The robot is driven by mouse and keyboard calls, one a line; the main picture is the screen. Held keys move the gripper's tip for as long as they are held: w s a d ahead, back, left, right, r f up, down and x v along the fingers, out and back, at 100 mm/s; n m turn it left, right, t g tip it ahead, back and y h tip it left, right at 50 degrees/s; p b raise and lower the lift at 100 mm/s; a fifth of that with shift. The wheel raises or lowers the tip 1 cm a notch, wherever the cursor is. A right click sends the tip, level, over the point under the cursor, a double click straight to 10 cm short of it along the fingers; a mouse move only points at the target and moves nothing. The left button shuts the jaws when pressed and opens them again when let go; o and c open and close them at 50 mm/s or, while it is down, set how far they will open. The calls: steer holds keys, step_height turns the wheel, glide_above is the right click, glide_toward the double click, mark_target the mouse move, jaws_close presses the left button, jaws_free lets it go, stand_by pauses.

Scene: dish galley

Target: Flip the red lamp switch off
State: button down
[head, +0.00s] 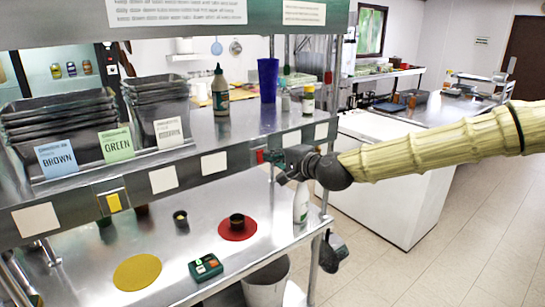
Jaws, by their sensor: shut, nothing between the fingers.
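The red lamp switch (260,157) shows as a small red piece on the front edge of the upper shelf, right of the middle of the rack. My gripper (275,160) is shut and empty. It reaches in from the right, its fingertips close beside the red switch and partly covering its right side. I cannot tell whether the fingers touch it or which way the switch is set. A yellow switch (113,202) sits on the same shelf edge farther left.
The upper shelf (215,140) bears dark bins, a bottle (220,92) and a blue cup (268,78). On the lower counter are a yellow disc (137,273), a red disc (225,233) with a dark cup, and a green button box (205,267). Floor to the right is clear.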

steer(key=r+b+v, duration=0.2)
steer(key=b+v, duration=0.1)
steer(key=v, duration=0.8)
steer(key=shift+d+r, duration=0.1)
steer(key=s+f+n+g+h, duration=0.15)
steer(key=s+f, duration=0.25)
steer(key=f, duration=0.9)
steer(key=s+f+n+g+h, duration=0.1)
steer(key=s+f+g, duration=0.25)
steer(key=f, duration=1.05)
steer(key=s+f+n+g+h, duration=0.15)
steer(key=s+f, duration=0.25)
steer(key=f, duration=0.9)
steer(key=s+d+f+n+g+h, duration=0.15)
steer(key=s+d+f, duration=0.25)
steer(key=s+f, duration=0.45)
steer(key=s+d+f+n+g+h, duration=0.1)
steer(key=s+d+f+g, duration=0.15)
steer(key=s+f, duration=0.6)
steer(key=s+d+f+n+g+h, duration=0.1)
steer(key=s+d+f+n, duration=0.1)
steer(key=s, duration=0.5)
steer(key=s+d+f+n+g+h, duration=0.1)
steer(key=s+d+f, duration=0.4)
steer(key=s, duration=0.3)
steer(key=shift+s+d+n+h, duration=0.2)
steer(key=shift+d+n+h, duration=0.15)
steer(key=shift+d, duration=0.45)
